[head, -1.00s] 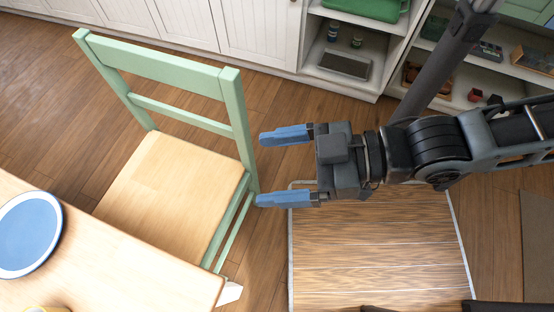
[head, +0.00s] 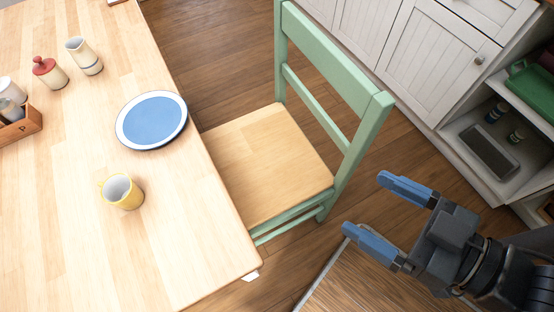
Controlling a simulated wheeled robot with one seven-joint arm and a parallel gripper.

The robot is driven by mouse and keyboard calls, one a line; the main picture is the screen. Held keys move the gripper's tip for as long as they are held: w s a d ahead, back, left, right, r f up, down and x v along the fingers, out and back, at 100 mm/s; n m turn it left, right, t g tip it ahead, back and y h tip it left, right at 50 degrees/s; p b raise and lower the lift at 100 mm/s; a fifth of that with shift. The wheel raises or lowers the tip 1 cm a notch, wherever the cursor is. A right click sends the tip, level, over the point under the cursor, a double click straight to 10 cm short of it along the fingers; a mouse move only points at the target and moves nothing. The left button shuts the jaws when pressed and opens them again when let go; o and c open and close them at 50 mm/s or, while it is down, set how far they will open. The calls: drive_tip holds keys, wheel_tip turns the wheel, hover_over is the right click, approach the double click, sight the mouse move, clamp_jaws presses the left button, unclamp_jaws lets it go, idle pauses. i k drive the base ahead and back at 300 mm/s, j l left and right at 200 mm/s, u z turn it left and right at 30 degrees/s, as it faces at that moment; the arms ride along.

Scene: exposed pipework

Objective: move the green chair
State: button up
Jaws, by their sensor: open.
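The green chair (head: 345,75) has a pale green frame and a light wood seat (head: 268,165). It stands upright at the table's right side, its seat front partly under the table edge. Its backrest faces right, toward the cabinets. My gripper (head: 362,208) is at the lower right, its two blue fingers spread apart with nothing between them. The fingertips point left toward the chair's near backrest post (head: 363,150) and appear apart from it. The chair's legs are mostly hidden by the seat and table.
The wooden table (head: 170,230) fills the left. It bears a blue plate (head: 152,120), a yellow mug (head: 122,192), a cup (head: 84,56), a red-lidded jar (head: 50,74) and a wooden caddy (head: 22,127). White cabinets (head: 425,65) and shelves stand at the right. Bare floor (head: 200,45) lies behind the chair.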

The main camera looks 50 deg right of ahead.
sight(271, 172)
drive_tip(key=k+l+z, duration=0.15)
drive_tip(key=l+z, duration=0.15)
drive_tip(key=l, duration=0.55)
drive_tip(key=k+l+z, duration=0.1)
drive_tip(key=l+z, duration=0.2)
drive_tip(key=l, duration=0.55)
